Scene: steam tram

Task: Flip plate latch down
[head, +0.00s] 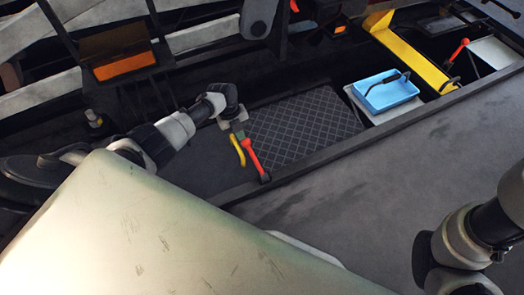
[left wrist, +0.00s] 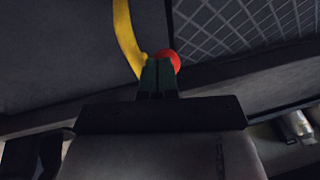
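A lever with a red handle (head: 252,155), which looks like the plate latch, stands at the near-left corner of a dark diamond-patterned plate (head: 305,125). Its round red end (left wrist: 170,60) shows behind my left fingertips in the left wrist view. My left gripper (head: 239,132) is at the upper end of the red handle. Its two dark green fingers (left wrist: 157,72) lie close together with only a thin line between them. I cannot tell whether they touch the red end. My right arm shows at the lower right, but its gripper is out of view.
A curved yellow handle (head: 238,151) is just left of the red lever; it also shows in the left wrist view (left wrist: 128,38). A blue tray (head: 386,92) sits right of the plate. A yellow beam (head: 408,55) and another red-handled lever (head: 458,51) are farther right.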

